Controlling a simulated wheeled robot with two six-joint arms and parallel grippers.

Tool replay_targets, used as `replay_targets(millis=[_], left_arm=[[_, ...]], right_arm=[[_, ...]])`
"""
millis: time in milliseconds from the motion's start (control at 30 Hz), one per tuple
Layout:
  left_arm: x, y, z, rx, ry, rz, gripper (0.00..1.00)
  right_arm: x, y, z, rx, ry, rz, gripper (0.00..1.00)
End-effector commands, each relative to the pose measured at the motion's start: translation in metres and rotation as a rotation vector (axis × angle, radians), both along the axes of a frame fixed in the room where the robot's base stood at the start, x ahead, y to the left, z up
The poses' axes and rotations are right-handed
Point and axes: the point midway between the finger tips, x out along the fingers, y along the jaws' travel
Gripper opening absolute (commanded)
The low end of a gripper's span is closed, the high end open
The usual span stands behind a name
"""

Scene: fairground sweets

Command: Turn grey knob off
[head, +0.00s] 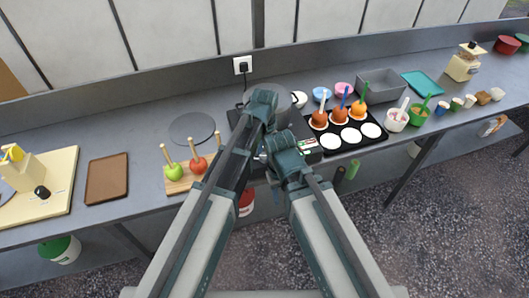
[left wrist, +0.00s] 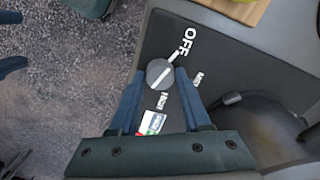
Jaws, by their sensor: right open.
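The grey knob (left wrist: 156,68) is round with a white line, on the front of a dark hotplate (left wrist: 222,60). The line slants up and right, towards the tick beside the OFF mark. HIGH and MED marks are also visible. My left gripper (left wrist: 160,79) has its blue fingers close on either side of the knob and appears shut on it. In the head view my arms hide the knob. My right gripper (left wrist: 22,40) shows partly at the left edge of the left wrist view, open and empty over the floor.
A grey pot (head: 283,101) stands on the hotplate. A board with toffee apples (head: 174,172) lies to its left. A black tray (head: 372,145) with dipped apples and white discs is to the right. My arms fill the space in front of the hotplate.

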Motion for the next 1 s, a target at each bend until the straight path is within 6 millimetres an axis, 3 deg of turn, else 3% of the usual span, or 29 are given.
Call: replay_targets(millis=[33,133,167,633,1000], left_arm=[[0.000,0.000,0.000,0.000,0.000,0.000,0.57],[0.000,0.000,0.000,0.000,0.000,0.000,0.75],[0.000,0.000,0.000,0.000,0.000,0.000,0.76],[0.000,0.000,0.008,0.000,0.000,-0.001,0.76],[0.000,0.000,0.053,0.000,0.000,-0.001,0.76]], right_arm=[[0.000,0.000,0.000,0.000,0.000,0.000,0.50],[0.000,0.000,0.000,0.000,0.000,0.000,0.50],[0.000,0.000,0.000,0.000,0.000,0.000,0.50],[0.000,0.000,0.008,0.000,0.000,0.000,0.50],[0.000,0.000,0.053,0.000,0.000,0.001,0.50]])
